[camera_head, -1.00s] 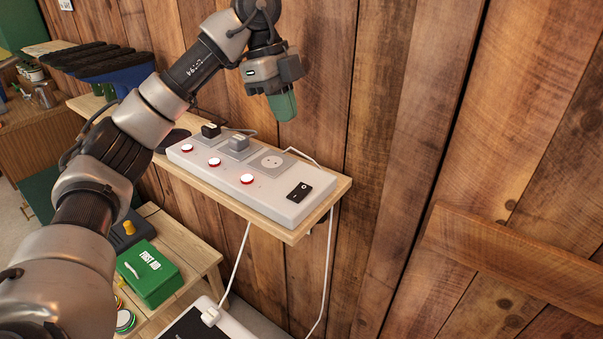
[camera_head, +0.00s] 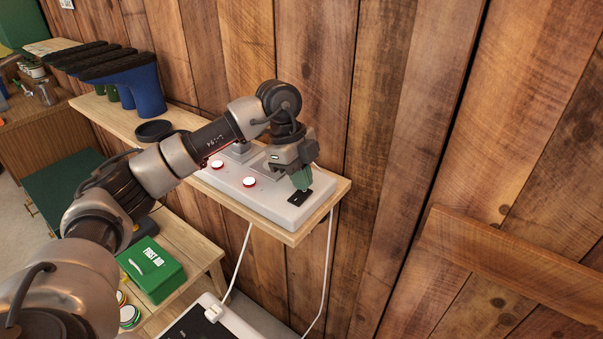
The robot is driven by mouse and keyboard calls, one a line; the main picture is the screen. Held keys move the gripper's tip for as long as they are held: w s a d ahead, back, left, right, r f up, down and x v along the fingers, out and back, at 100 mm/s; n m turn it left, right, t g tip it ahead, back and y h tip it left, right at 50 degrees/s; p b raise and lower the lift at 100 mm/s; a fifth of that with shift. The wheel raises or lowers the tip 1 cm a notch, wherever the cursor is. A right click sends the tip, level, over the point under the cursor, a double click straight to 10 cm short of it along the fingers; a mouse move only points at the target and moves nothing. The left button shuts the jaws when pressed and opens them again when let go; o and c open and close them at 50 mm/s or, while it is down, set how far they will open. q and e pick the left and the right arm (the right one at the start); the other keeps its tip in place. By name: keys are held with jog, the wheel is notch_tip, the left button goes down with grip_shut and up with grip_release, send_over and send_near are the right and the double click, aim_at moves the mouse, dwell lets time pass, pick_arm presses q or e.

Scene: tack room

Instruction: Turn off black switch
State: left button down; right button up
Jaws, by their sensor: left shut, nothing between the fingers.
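The black switch (camera_head: 297,199) is a small dark rocker plate at the right end of the white power strip (camera_head: 270,207). The strip lies on a wooden wall shelf. My left gripper (camera_head: 302,181) is shut and empty, pointing down with its green fingertips over the upper part of the switch and hiding some of it. I cannot tell whether the tips touch it. Two red-rimmed white buttons (camera_head: 249,182) show on the strip. My arm hides the strip's left part. My right gripper is not in view.
The wooden shelf (camera_head: 293,238) ends just right of the strip, against the plank wall. White cords hang below it. A green first aid box (camera_head: 153,268) stands on a lower table. Blue boots (camera_head: 146,92) and a black round dish (camera_head: 153,130) are at the back left.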

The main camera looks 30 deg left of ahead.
pick_arm(q)
jog(key=shift+f, duration=0.2)
jog(key=shift+w+f, duration=0.1)
jog(key=shift+f, duration=0.2)
jog(key=shift+s, duration=0.2)
jog(key=shift+s+a+r, duration=0.1)
jog(key=shift+s, duration=0.15)
jog(key=shift+s+r, duration=0.2)
jog(key=shift+s, duration=0.2)
jog(key=shift+w, duration=0.15)
